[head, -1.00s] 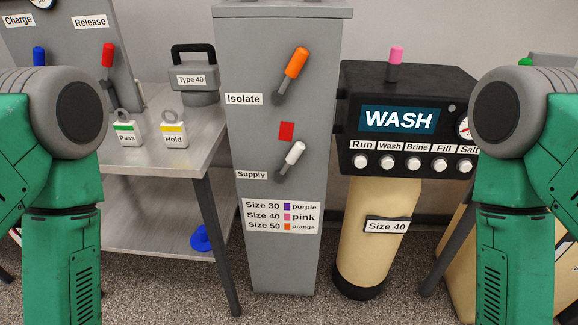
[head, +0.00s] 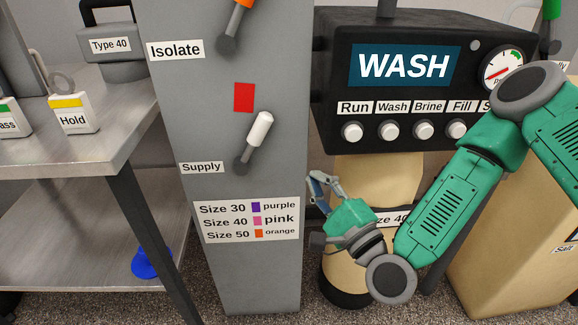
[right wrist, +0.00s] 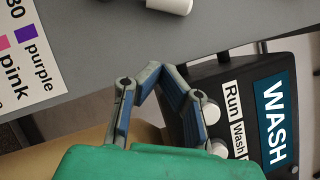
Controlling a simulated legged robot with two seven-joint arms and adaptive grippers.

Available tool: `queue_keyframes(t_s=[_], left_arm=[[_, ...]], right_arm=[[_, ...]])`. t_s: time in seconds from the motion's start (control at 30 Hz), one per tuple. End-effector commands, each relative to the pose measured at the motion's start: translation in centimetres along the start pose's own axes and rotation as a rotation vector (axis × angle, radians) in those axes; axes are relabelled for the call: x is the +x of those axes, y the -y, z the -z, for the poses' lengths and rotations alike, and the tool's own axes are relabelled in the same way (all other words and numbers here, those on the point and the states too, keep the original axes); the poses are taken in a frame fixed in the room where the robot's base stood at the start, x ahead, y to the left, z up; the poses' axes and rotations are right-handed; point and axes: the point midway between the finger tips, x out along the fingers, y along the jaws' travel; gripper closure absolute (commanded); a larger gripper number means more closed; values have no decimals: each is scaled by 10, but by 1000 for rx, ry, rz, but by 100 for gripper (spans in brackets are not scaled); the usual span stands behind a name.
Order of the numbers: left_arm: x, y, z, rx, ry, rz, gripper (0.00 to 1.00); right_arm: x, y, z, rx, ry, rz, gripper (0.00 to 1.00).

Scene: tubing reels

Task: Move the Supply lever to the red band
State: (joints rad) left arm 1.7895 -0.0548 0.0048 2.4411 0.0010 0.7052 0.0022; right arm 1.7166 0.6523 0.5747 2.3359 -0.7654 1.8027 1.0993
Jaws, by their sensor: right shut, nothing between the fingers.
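The Supply lever (head: 255,141) has a white handle on a grey pivot and tilts up to the right on the grey column (head: 280,80). Its "Supply" label (head: 201,168) is to the lower left. The red band (head: 244,97) is a small red patch on the column above the lever, apart from the handle. My right gripper (head: 316,180) is shut and empty, to the lower right of the lever and apart from it. In the right wrist view the gripper (right wrist: 154,68) points toward the column, and part of the white handle (right wrist: 172,5) shows at the top edge. My left gripper is out of view.
The Isolate lever (head: 236,22) with an orange handle is above the red band. The black WASH control box (head: 330,75) with white buttons is to the right, above a tan tank (head: 375,175). A metal table (head: 100,150) stands at left.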

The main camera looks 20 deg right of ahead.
Motion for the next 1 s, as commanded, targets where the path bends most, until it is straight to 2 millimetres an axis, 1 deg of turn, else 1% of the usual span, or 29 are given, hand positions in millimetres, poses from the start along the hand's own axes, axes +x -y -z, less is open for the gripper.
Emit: queue_keyframes(t_s=[0.43, 0.47, 0.5, 0.73, 1.0], left_arm=[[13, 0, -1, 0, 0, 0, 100], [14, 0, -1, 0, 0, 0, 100], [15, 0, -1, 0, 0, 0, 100], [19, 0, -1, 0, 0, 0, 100], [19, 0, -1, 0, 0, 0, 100]], right_arm=[[90, -1, 2, -3, 3, -1, 100], [95, -1, 0, -2, 3, -1, 100], [99, -2, -7, -1, 5, -3, 100], [116, -2, -25, -2, 3, -4, 100], [119, -1, -27, -2, 0, -5, 100]])
